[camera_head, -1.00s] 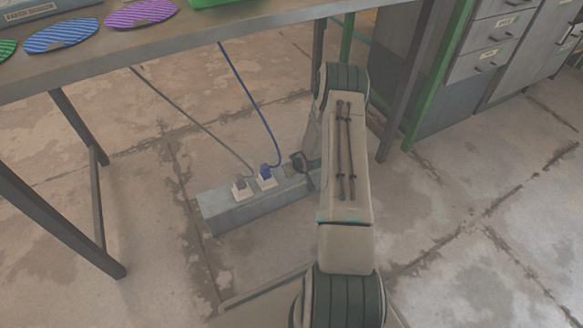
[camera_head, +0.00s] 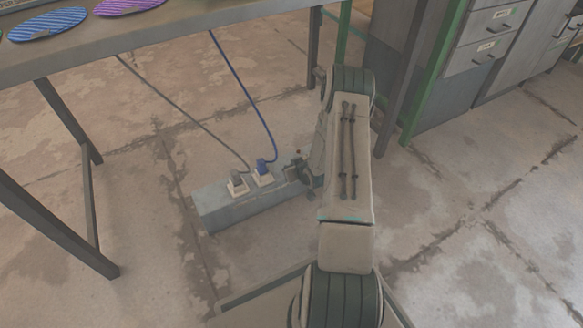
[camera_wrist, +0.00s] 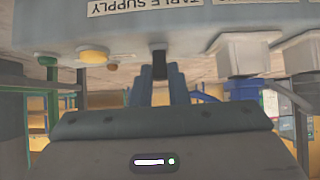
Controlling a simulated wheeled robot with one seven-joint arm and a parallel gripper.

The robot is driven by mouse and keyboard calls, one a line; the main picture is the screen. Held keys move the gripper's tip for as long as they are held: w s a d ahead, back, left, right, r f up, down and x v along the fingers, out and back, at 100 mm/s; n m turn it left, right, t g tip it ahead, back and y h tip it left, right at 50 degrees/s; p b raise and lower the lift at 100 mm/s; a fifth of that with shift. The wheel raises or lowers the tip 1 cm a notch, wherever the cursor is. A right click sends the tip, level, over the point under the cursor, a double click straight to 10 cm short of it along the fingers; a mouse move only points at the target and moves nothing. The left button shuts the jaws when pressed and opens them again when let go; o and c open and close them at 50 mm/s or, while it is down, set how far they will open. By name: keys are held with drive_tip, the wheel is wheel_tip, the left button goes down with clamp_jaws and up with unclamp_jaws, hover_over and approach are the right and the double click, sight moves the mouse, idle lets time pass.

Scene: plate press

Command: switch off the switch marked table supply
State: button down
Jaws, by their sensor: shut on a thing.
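The grey power box (camera_head: 243,205) lies on the floor under the table. My gripper (camera_head: 298,167) is at its right end, partly hidden by my arm. In the wrist view, the box (camera_wrist: 150,33) hangs across the top, with a white label (camera_wrist: 150,5) reading "TABLE SUPPLY", its start cut off. A small black switch (camera_wrist: 159,58) sticks out of the box in line with this label. My gripper (camera_wrist: 159,76) is shut on the switch, with a blue-grey finger on each side. I cannot tell whether the switch is on or off.
In the wrist view, a yellow round part (camera_wrist: 93,56) sits left of the switch. Table legs stand on both sides.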

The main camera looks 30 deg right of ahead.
drive_tip(key=c, duration=1.4)
unclamp_jaws()
drive_tip(key=shift+s, duration=0.1)
drive_tip(key=p+v, duration=0.5)
drive_tip(key=v, duration=0.8)
drive_tip(key=shift+s+r+p, duration=0.2)
drive_tip(key=shift+s+p, duration=0.05)
drive_tip(key=shift+p, duration=0.15)
drive_tip(key=a+r+g+h+p, duration=0.1)
drive_tip(key=a+r+g+p, duration=0.15)
drive_tip(key=r+p, duration=1.2)
drive_tip(key=a+r+g+h+p, duration=0.1)
drive_tip(key=a+r+g+p, duration=0.2)
drive_tip(key=r, duration=2.2)
drive_tip(key=s+a+r+p, duration=0.4)
drive_tip(key=s+r+p, duration=0.2)
drive_tip(key=r, duration=0.5)
drive_tip(key=s+a+r+g+y+p, duration=0.1)
drive_tip(key=s+a+r+p, duration=0.4)
drive_tip(key=r, duration=0.6)
drive_tip(key=s+a+r+g+p, duration=0.1)
drive_tip(key=s+a+r+p, duration=0.3)
drive_tip(key=s+r+p, duration=0.3)
wheel_tip(320, 180, up, 5)
drive_tip(key=shift+s+a+m+y+p, duration=0.25)
drive_tip(key=shift+s+m+y+p, duration=0.1)
drive_tip(key=shift+p, duration=0.1)
